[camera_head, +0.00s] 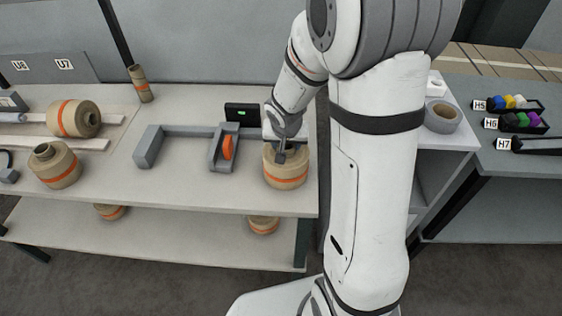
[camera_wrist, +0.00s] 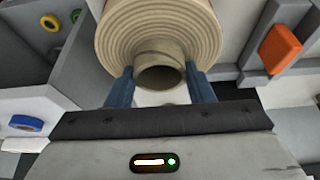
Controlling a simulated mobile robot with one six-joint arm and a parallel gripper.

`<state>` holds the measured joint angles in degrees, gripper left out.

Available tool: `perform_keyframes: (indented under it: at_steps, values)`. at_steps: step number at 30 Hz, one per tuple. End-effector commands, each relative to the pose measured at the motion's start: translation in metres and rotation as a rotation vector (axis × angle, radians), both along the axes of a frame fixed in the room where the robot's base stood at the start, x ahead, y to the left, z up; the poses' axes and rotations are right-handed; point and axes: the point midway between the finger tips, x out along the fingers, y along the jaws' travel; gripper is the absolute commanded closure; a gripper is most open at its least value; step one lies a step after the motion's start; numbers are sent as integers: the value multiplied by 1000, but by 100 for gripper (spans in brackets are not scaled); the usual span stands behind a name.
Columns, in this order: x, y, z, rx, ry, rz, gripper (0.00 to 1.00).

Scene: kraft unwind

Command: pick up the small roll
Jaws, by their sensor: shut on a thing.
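The small roll (camera_head: 285,172) is tan kraft paper with an orange band, upright at the right end of the long bench. My gripper (camera_head: 281,155) points down at its top and hides part of it. In the wrist view the roll (camera_wrist: 120,35) shows its wound end face and protruding hollow core. The blue fingers of my gripper (camera_wrist: 160,85) are shut on this core, one on each side. I cannot tell whether the roll rests on the bench or is just above it.
Two more banded rolls, one lying (camera_head: 74,118), one upright (camera_head: 56,165), are farther left. The bench's front edge is close.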

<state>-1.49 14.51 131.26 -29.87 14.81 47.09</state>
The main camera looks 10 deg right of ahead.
Motion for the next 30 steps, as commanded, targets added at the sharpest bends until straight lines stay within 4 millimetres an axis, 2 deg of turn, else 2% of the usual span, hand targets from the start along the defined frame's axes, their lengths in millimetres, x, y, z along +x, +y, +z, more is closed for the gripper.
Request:
perform_keyframes:
  at_steps: [1,13,30]
  values:
    - [0,0,0,1,0,0,68]
    - [0,0,0,1,-1,0,100]
    - [1,-1,6,0,-5,-1,100]
